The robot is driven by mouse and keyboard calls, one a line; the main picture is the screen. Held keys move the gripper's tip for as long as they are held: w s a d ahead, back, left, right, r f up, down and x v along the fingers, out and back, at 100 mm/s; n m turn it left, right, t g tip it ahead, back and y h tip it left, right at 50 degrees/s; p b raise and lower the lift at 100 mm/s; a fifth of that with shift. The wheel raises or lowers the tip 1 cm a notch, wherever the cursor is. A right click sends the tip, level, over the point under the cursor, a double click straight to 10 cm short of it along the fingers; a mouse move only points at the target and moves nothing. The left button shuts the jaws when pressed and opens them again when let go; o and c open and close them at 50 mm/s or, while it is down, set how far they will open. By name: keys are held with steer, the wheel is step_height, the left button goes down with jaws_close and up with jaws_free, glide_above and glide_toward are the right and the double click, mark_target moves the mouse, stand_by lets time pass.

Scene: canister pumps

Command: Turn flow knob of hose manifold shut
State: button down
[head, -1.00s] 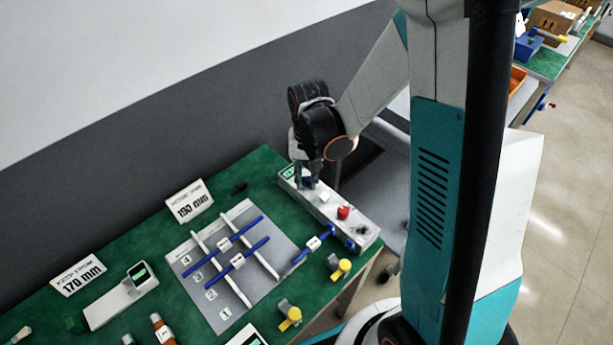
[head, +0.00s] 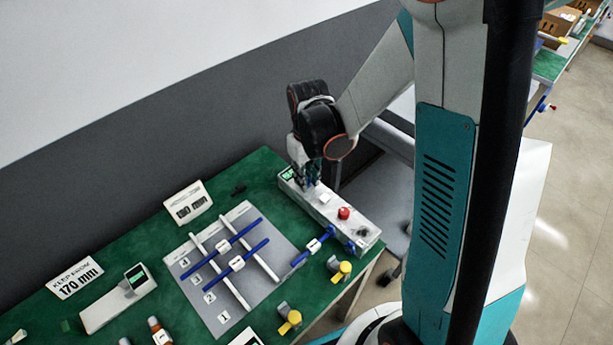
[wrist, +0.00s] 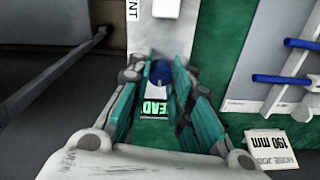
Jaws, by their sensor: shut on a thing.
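The manifold is a long pale grey box (head: 322,213) at the right end of the green bench in the head view. A blue knob (wrist: 160,73) sits at its far end, beside a green label. My gripper (head: 309,182) points down over that end in the head view and mostly hides the knob. In the wrist view my gripper (wrist: 163,78) has its teal fingers on either side of the blue knob, shut on it. The knob's lower part and any position mark are hidden.
The box also carries a white square (head: 324,197) and a red knob (head: 344,213). A grey board (head: 212,308) with blue hoses and white rails lies to the left. A "190 mm" sign (head: 190,203) stands behind it. Yellow-handled valves (head: 341,271) sit near the front edge.

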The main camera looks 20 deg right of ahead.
stand_by(0.4)
steer(key=c, duration=1.4)
jaws_free()
step_height(320, 180, up, 12)
steer(key=shift+d, duration=0.1)
steer(key=shift+r, duration=0.1)
steer(key=shift+s+r+m+t, duration=0.45)
steer(key=shift+s+r+t, duration=0.85)
steer(key=shift+s, duration=0.95)
steer(key=shift+s+r+m+t, duration=0.5)
steer(key=shift+s+r+t, duration=0.75)
steer(key=shift+s, duration=0.95)
steer(key=shift+s+r+m+t, duration=0.45)
steer(key=shift+s+r+t, duration=0.8)
steer(key=shift+s, duration=1)
